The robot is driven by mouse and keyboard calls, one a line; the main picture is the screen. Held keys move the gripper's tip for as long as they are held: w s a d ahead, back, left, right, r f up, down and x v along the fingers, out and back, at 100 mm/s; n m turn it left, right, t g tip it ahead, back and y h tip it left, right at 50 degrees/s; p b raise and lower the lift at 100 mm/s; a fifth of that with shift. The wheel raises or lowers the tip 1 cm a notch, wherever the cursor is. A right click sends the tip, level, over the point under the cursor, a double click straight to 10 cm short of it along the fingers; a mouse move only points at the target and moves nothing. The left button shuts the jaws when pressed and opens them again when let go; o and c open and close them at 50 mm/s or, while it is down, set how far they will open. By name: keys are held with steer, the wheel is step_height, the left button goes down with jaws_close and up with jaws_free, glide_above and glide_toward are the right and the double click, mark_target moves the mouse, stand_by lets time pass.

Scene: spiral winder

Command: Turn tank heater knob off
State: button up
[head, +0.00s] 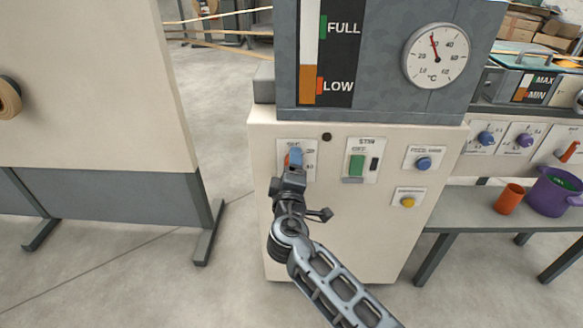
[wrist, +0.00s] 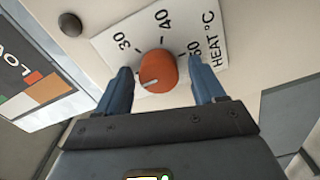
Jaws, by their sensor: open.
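The tank heater knob (wrist: 158,73) is a round orange dial with a pale pointer mark, on a white plate (wrist: 110,42) marked 30, 40, 50 and HEAT °C. In the wrist view the pale mark sits low on the knob's left side. My gripper (wrist: 158,85) is open, with one blue finger on each side of the knob and small gaps visible.
Right of the heater plate are a green switch (head: 357,164), a blue button (head: 423,163) and a yellow button (head: 408,202). The tank (head: 375,60) with its temperature dial (head: 435,55) stands above. A bench (head: 470,222) is at the right.

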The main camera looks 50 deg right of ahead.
steer(key=v, duration=0.7)
steer(key=shift+s+a, duration=0.3)
stand_by(0.4)
steer(key=s+a+f+n+t+y, duration=0.1)
steer(key=s+a+f+y, duration=0.2)
steer(key=s+f+y, duration=0.25)
steer(key=s+a+m+t+y, duration=0.1)
steer(key=s+a+y, duration=0.4)
steer(key=s, duration=0.4)
steer(key=s+a+y, duration=0.2)
steer(key=s+a, duration=0.4)
steer(key=s, duration=0.3)
steer(key=s+a+r+m+t+y, duration=0.25)
steer(key=s+r+m, duration=0.25)
steer(key=s+r, duration=0.55)
step_height(320, 180, up, 15)
steer(key=w+p, duration=0.1)
steer(key=p, duration=1.3)
steer(key=shift+g+h, duration=0.35)
steer(key=shift+h, duration=0.05)
